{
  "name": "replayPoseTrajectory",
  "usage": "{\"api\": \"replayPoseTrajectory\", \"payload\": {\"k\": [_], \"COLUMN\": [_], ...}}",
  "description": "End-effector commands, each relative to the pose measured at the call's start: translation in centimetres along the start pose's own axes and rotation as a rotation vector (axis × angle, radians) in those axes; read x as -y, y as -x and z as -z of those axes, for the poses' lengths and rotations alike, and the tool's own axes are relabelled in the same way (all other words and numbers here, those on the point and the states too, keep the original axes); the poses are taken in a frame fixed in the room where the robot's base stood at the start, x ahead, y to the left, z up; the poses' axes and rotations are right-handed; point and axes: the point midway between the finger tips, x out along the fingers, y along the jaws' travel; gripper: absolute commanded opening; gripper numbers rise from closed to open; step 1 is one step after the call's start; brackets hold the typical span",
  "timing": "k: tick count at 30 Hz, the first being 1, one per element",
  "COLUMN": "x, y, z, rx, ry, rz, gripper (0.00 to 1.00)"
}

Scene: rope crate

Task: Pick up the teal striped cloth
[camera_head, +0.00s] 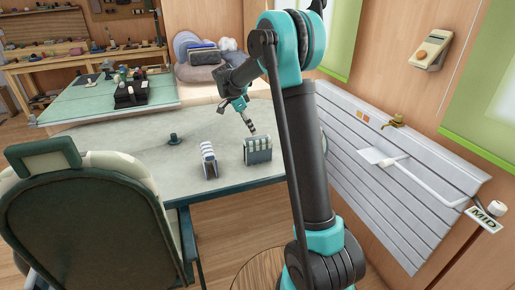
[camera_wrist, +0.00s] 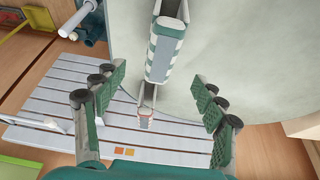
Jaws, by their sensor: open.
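The teal striped cloth (camera_head: 257,150), with teal and white bands, sits upright on the table near its front edge, apparently draped over a small holder. In the wrist view a teal-and-white striped piece with a grey-blue face (camera_wrist: 167,45) shows at top centre, and this looks like the same cloth. My gripper (camera_head: 250,128) is above the table, just above and left of the cloth. In the wrist view my gripper (camera_wrist: 160,90) has its two fingers spread wide and empty, with the striped piece ahead between them. The cloth's far side is hidden.
A grey-white folded item (camera_head: 208,160) stands left of the cloth, with a small dark teal object (camera_head: 174,140) farther left. A green chair (camera_head: 85,215) is at the front left. A slatted white panel (camera_head: 400,165) lines the right wall. The table (camera_head: 130,150) has bare room at left.

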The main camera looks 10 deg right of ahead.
Motion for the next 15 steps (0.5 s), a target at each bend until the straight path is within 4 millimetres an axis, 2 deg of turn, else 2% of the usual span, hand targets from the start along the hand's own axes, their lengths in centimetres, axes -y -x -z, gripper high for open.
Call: {"api": "replayPoseTrajectory", "payload": {"k": [3, 9, 15], "x": [0.0, 0.0, 0.0], "y": [-2.5, -6.2, -8.2], "z": [0.1, 0.0, 0.1], "rx": [0.0, 0.0, 0.0], "ry": [-0.001, 0.0, 0.001], "rz": [0.0, -0.001, -0.001], "gripper": [0.71, 0.71, 0.71]}}
